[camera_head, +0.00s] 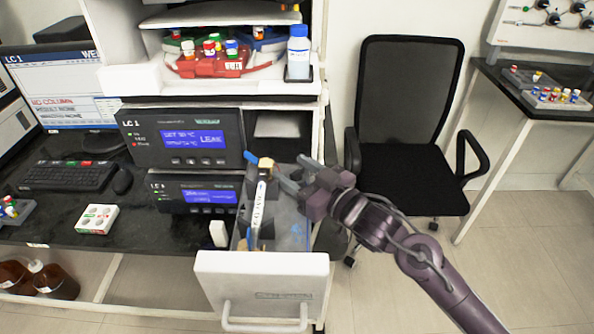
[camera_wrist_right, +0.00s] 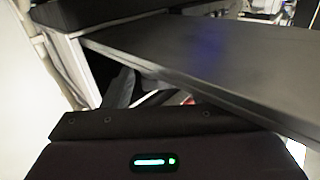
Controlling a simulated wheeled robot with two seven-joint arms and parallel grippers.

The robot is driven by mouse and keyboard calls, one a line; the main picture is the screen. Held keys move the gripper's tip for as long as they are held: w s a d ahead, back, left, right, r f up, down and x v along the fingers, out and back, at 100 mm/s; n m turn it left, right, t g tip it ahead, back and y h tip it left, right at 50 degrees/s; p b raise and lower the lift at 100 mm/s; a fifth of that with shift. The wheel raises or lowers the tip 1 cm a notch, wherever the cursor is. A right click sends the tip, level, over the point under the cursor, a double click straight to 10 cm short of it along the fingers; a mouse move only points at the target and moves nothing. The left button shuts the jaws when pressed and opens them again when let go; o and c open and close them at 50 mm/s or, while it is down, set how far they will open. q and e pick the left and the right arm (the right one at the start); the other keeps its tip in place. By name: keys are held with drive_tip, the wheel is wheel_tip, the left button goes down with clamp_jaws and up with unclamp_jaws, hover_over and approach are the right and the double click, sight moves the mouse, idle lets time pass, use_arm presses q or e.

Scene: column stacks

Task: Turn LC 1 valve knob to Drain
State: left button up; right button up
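The LC 1 unit (camera_head: 185,138) is a dark instrument with a lit blue display reading LEAK, on the left in the head view. I cannot clearly make out a valve knob or a Drain mark. My right gripper (camera_head: 290,172) is right of the units, over the back of the open white drawer (camera_head: 262,280). Its two fingers point left and look spread, with nothing seen between them. Near their tips is a small brownish-yellow block with a blue piece (camera_head: 258,160); contact is unclear. The right wrist view shows a dark panel (camera_wrist_right: 205,60) close up. My left gripper is out of view.
A second dark unit (camera_head: 196,192) sits below LC 1. A labelled white column (camera_head: 258,205) stands in the drawer. A tray above holds a bottle (camera_head: 298,52) and red rack (camera_head: 212,65). A black chair (camera_head: 410,120) stands to the right. Floor is open at lower right.

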drive_tip(key=shift+s+d+f, duration=0.1)
drive_tip(key=shift+s+d, duration=0.05)
drive_tip(key=b+v, duration=0.1)
drive_tip(key=v, duration=0.6)
drive_tip(key=shift+s, duration=0.15)
drive_tip(key=shift+d, duration=0.15)
